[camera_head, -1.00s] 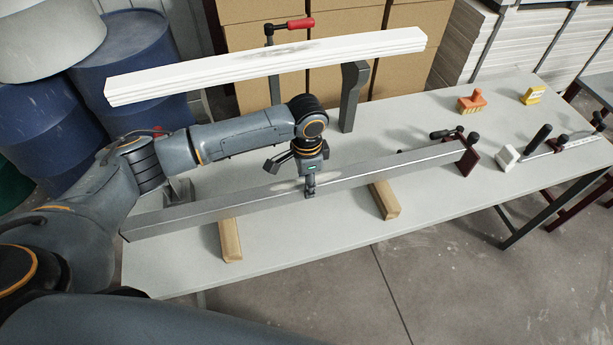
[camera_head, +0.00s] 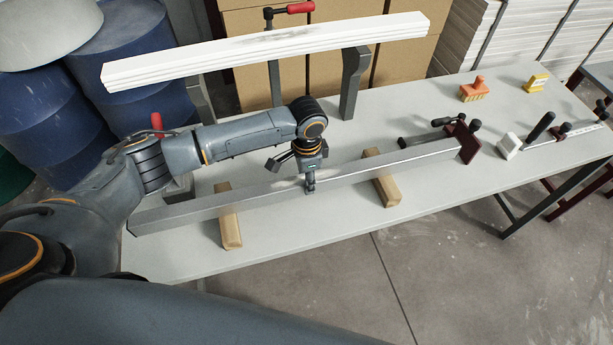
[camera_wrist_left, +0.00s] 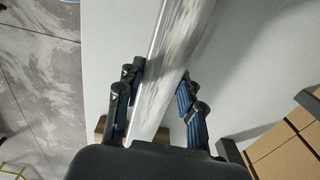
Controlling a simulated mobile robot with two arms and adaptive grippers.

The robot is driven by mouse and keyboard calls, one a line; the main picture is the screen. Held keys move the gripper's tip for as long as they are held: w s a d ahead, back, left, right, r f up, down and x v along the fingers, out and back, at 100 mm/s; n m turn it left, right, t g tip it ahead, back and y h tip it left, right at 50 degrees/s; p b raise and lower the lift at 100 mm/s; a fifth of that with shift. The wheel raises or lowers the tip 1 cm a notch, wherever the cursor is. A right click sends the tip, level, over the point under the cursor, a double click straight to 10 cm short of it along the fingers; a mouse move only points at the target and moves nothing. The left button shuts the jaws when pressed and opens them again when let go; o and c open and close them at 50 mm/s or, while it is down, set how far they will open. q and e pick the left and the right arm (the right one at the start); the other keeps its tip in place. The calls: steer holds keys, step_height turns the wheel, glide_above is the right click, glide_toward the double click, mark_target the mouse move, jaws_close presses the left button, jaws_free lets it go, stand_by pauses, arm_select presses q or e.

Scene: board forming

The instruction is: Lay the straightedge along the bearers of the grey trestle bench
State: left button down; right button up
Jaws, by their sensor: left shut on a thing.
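The straightedge, a long grey metal bar (camera_head: 400,164), runs across the grey trestle bench (camera_head: 300,250). It crosses two wooden bearers, one at left (camera_head: 230,230) and one at right (camera_head: 386,192). Both ends of each bearer show beyond the bar. Whether the bar touches them I cannot tell. My left gripper (camera_head: 310,187) is shut on the bar near its middle. In the left wrist view the shiny bar (camera_wrist_left: 170,70) passes between the fingers (camera_wrist_left: 158,108). My right gripper is not in view.
A white board (camera_head: 270,52) stands on raised supports behind the bar. A dark red clamp part (camera_head: 466,143) is close to the bar's right end. An orange brush (camera_head: 474,90), a yellow item (camera_head: 536,83) and a white-headed mallet (camera_head: 510,146) lie at right. The front bench strip is clear.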

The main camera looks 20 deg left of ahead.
arm_select(q)
steer(key=shift+w+f, duration=0.1)
steer(key=shift+f, duration=0.05)
stand_by(0.3)
steer(key=c, duration=0.8)
jaws_free()
steer(key=o, duration=0.4)
steer(key=shift+s+f, duration=0.15)
steer(key=shift+s, duration=0.05)
steer(key=shift+c, duration=0.2)
steer(key=shift+r, duration=0.25)
step_height(320, 180, up, 12)
steer(key=shift+f, duration=0.2)
